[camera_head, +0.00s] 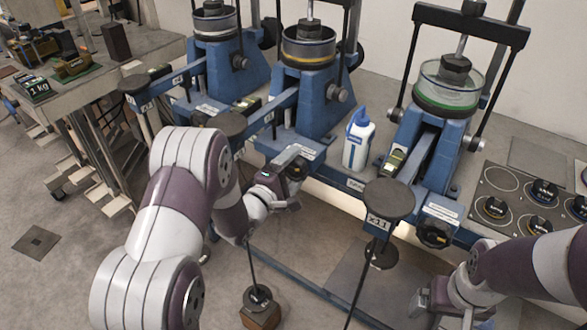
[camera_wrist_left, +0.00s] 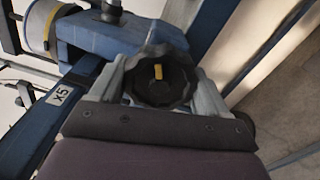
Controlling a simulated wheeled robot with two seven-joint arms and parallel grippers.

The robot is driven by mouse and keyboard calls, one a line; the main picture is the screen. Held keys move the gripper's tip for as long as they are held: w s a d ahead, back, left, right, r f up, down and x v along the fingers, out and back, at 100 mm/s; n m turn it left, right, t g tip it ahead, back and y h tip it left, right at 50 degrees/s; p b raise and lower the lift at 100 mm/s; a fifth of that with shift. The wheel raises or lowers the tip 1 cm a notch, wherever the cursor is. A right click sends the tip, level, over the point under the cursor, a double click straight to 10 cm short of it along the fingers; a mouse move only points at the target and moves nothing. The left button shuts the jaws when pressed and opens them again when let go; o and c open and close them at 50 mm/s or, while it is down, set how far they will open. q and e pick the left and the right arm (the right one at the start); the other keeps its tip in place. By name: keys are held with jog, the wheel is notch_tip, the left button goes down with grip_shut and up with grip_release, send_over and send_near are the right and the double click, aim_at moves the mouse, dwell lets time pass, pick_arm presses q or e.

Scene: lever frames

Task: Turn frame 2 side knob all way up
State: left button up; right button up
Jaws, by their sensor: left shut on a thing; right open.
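The middle blue lever frame (camera_head: 318,105) carries a clear vessel with a yellow band. I take it as frame 2; its arm is labelled x5 (camera_wrist_left: 59,97) in the left wrist view. Its black side knob (camera_head: 297,170) is at the front end of the frame. In the left wrist view the scalloped knob (camera_wrist_left: 158,80) has a yellow mark running nearly upright in the picture. My left gripper (camera_head: 287,180) is shut on this knob, one finger on each side. My right gripper (camera_head: 432,303) is open and empty at the lower right, apart from the frames.
A right-hand frame (camera_head: 430,140) with a green-banded vessel and a left-hand frame (camera_head: 228,75) flank the middle one. A white bottle with blue cap (camera_head: 357,142) stands between. A round x11 lever pad (camera_head: 388,198) and hanging weight (camera_head: 260,305) are nearby.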

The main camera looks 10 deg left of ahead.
pick_arm(q)
jog(key=shift+f+m+b, duration=0.15)
jog(key=shift+m+b, duration=0.55)
jog(key=shift+m, duration=0.4)
jog(key=o, duration=1.3)
jog(key=shift+r+m, duration=0.2)
jog(key=shift+m, duration=0.3)
jog(key=shift+c, duration=0.2)
jog(key=shift+o, duration=0.6)
jog(key=shift+w+f, duration=0.1)
jog(key=p+v, duration=0.2)
jog(key=v, duration=0.3)
jog(key=shift+s+a, duration=0.15)
jog(key=shift+s, duration=0.35)
pick_arm(e)
jog(key=shift+f, duration=0.15)
